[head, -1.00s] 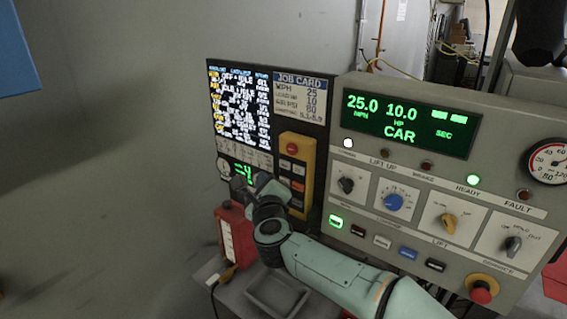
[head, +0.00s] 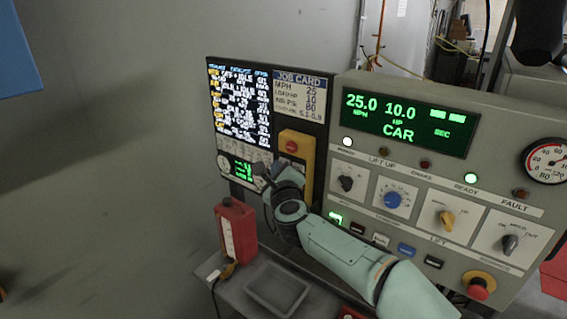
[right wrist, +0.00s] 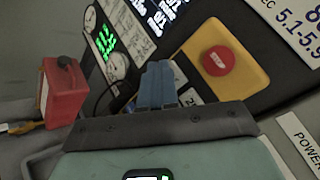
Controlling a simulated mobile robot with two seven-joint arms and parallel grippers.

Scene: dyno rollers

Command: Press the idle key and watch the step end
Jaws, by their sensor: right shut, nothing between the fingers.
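The yellow key pendant (head: 296,142) hangs on the dark panel, with a red stop button on top; it also shows in the right wrist view (right wrist: 240,68). My right gripper (head: 268,173) is in front of the pendant's lower left and hides most of its keys. In the right wrist view its blue fingers (right wrist: 157,85) are together and empty, over the pendant's key area. I cannot tell which key is the idle key or whether the fingertips touch one. The text screen (head: 240,108) shows lines of white and yellow text, some reading IDLE. My left gripper is not in view.
The large console (head: 500,150) reads 25.0 MPH, 10.0 HP and CAR. A small green readout (head: 243,172) sits between gauges below the text screen. A red box (head: 236,230) and an empty grey tray (head: 278,287) are below. The floor at left is clear.

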